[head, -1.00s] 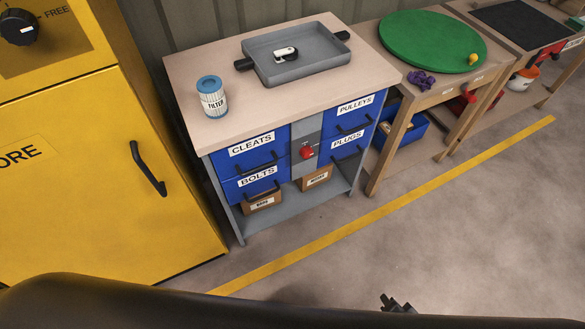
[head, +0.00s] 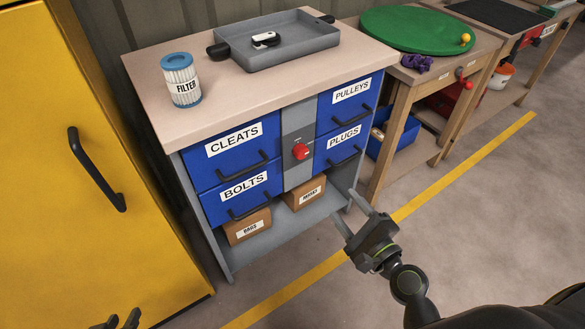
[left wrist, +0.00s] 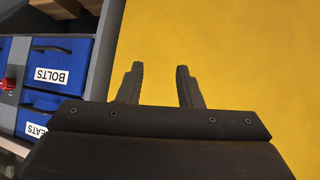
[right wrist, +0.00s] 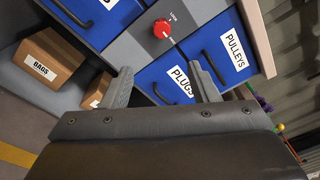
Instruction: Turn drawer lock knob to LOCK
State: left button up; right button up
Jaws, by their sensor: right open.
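The red lock knob (head: 301,151) sits on the grey panel (head: 298,122) between the blue drawers of the workbench. It also shows in the right wrist view (right wrist: 162,28), with a pointer and small lettering too small to read surely. My right gripper (head: 356,211) is open and empty, in front of and below the knob, apart from it. In the right wrist view its fingers (right wrist: 160,85) point toward the drawer fronts. My left gripper (head: 122,319) just shows at the bottom edge of the head view. In the left wrist view its fingers (left wrist: 160,85) are apart and empty, before the yellow cabinet.
Drawers CLEATS (head: 235,150), BOLTS (head: 243,193), PULLEYS (head: 350,100) and PLUGS (head: 343,145) have protruding dark handles. A filter can (head: 181,80) and a grey tray (head: 275,45) stand on the bench top. The yellow cabinet (head: 60,200) stands left. Open floor lies right.

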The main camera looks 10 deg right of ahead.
jog(key=p, duration=0.2)
send_near(303, 155)
jog(key=x, duration=0.7)
pick_arm(q)
jog(key=s+d+f+g+h, duration=0.1)
jog(key=s+f+g, duration=0.3)
jog(key=s, duration=0.4)
jog(key=shift+s+d+f+g+h, duration=0.2)
jog(key=shift+d+f+g+h, duration=0.1)
jog(key=shift+d+g, duration=0.4)
pick_arm(e)
jog(key=shift+w+a, duration=0.2)
jog(key=shift+w, duration=0.35)
jog(key=shift+c, duration=0.3)
jog(key=c, duration=0.9)
pick_arm(q)
jog(key=shift+w+b, duration=0.1)
jog(key=shift+b, duration=0.2)
